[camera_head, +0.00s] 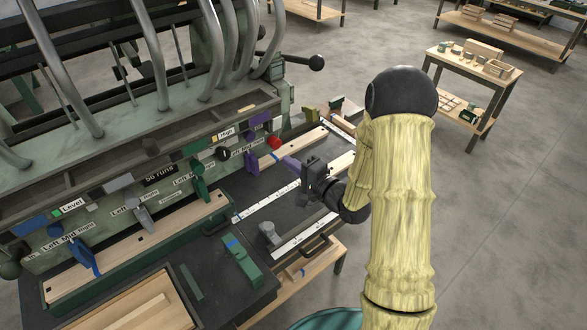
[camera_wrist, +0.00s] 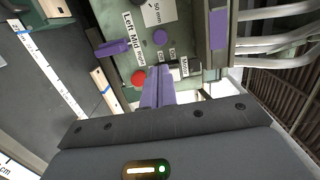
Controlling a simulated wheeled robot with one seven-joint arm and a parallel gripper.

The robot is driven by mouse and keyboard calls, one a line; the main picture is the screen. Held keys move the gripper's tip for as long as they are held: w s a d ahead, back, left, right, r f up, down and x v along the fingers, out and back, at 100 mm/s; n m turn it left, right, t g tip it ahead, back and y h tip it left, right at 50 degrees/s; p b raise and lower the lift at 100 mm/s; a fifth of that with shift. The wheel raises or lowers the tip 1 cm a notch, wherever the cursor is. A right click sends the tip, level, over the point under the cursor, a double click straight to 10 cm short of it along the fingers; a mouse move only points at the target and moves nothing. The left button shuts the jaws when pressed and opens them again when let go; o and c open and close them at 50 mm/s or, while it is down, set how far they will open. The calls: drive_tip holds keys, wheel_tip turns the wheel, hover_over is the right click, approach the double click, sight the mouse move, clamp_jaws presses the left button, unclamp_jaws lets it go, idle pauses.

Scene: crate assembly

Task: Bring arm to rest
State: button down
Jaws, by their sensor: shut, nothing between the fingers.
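My arm, with yellow ribbed sleeves and dark joints, reaches down over the right end of the green machine's bench in the head view. My gripper (camera_head: 288,160) has a dark body and purple fingers, close in front of the machine's panel. In the wrist view the purple fingers (camera_wrist: 157,72) are together with nothing between them, pointing at the panel. Whether the fingertips touch anything there, I cannot tell.
The green machine (camera_head: 165,92) carries curved grey pipes, labels and coloured levers. A red knob (camera_head: 274,143) is near my gripper; it also shows in the wrist view (camera_wrist: 138,78). White rulers (camera_head: 268,201) cross the dark bench. A wooden table (camera_head: 478,68) stands behind, with open floor around it.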

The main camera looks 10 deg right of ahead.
drive_tip(key=shift+s, duration=0.35)
drive_tip(key=shift+d, duration=0.15)
drive_tip(key=s+d+n+g+h, duration=0.6)
drive_tip(key=s+d+n+h, duration=0.15)
drive_tip(key=h, duration=0.25)
drive_tip(key=s+a+r+n+g, duration=0.1)
drive_tip(key=s+n+g, duration=0.2)
drive_tip(key=s, duration=1)
drive_tip(key=g, duration=0.2)
drive_tip(key=shift+s+a+g, duration=0.15)
drive_tip(key=shift+s+g, duration=0.05)
drive_tip(key=shift+g, duration=0.2)
